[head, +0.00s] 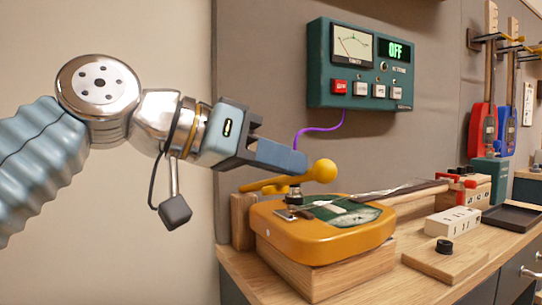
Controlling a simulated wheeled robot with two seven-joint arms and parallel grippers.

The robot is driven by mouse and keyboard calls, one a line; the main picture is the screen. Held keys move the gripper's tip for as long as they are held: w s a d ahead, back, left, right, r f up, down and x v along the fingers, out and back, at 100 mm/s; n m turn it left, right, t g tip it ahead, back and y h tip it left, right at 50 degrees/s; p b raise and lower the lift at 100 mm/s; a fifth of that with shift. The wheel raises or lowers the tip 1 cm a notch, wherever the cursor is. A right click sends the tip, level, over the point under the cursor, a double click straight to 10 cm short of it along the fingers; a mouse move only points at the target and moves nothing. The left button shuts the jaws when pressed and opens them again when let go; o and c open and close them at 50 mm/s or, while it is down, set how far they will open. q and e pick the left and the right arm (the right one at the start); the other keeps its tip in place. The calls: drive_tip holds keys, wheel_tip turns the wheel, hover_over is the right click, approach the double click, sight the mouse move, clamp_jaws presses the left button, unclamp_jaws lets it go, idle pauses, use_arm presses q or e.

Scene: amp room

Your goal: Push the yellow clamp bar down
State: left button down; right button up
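The yellow clamp bar (268,184) has a round ball knob (322,171) at its right end. It sits over the near end of an orange-yellow instrument body (322,236), held on a dark metal post, and looks close to level with the knob end slightly higher. My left gripper (303,163) comes in from the left, its fingers pointing right, just above the bar and close to the knob. I cannot tell whether they touch. One blue-grey finger shows clearly; the other is not distinct, so the opening is unclear. My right gripper is not in view.
The instrument rests on a wooden block (330,278) on a workbench. A green meter box (360,65) reading OFF hangs on the wall behind. A wooden block with a black knob (444,247), a pale socket block (453,221) and a dark tray (512,216) stand to the right.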

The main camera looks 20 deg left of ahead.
use_arm(q)
wheel_tip(320, 180, down, 7)
drive_tip(key=s+d+m+t+y+b, duration=0.1)
drive_tip(key=m+b, duration=0.1)
drive_tip(key=b, duration=0.3)
drive_tip(key=shift+m, duration=0.3)
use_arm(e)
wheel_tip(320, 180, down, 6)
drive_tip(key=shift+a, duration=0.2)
use_arm(q)
drive_tip(key=shift+d, duration=0.1)
